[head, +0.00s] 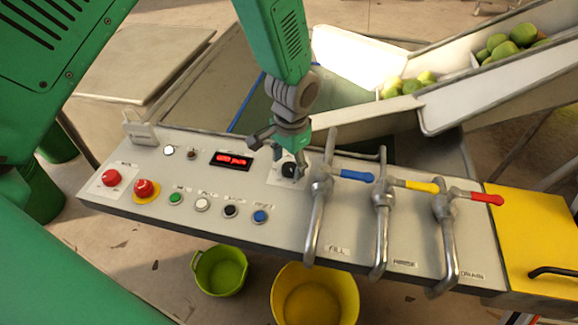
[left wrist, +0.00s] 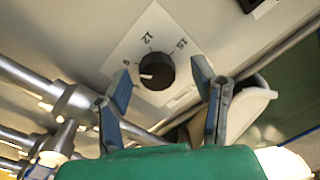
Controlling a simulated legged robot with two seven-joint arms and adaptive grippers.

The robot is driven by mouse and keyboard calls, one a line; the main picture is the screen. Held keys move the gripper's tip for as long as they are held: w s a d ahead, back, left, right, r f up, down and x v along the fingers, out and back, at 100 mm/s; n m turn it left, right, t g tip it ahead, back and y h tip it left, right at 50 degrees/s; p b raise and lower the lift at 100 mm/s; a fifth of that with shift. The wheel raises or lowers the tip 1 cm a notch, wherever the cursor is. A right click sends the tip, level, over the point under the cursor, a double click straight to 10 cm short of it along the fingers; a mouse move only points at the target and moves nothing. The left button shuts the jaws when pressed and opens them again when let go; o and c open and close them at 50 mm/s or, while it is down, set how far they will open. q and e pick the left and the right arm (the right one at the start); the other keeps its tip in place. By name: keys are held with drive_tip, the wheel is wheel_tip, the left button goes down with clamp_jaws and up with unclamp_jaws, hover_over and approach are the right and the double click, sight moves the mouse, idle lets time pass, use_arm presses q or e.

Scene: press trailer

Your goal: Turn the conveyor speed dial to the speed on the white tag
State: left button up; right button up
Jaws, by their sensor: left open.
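The black speed dial (left wrist: 156,71) sits on a white plate with printed numbers; 12 and 15 can be read. Its white pointer line points to the left in the left wrist view, below a single digit I cannot read surely. The dial also shows, partly covered, in the head view (head: 289,170). My left gripper (left wrist: 162,80) is open, its fingers on either side of the dial; I cannot tell whether they touch it. It also shows above the dial in the head view (head: 284,150). A white upright piece (head: 138,130) at the panel's back left may be the tag; no writing is legible.
A red display (head: 231,160) and several buttons lie left of the dial. Pipes with blue (head: 357,175), yellow (head: 422,187) and red (head: 488,198) handles stand close on its right. A conveyor chute (head: 480,95) with fruit is behind. Green (head: 220,270) and yellow (head: 315,295) buckets stand below.

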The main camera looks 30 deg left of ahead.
use_arm(q)
drive_tip(key=shift+f, duration=0.55)
drive_tip(key=shift+d, duration=0.25)
drive_tip(key=c, duration=1.1)
drive_tip(key=shift+a, duration=0.1)
drive_tip(key=shift+c, duration=0.2)
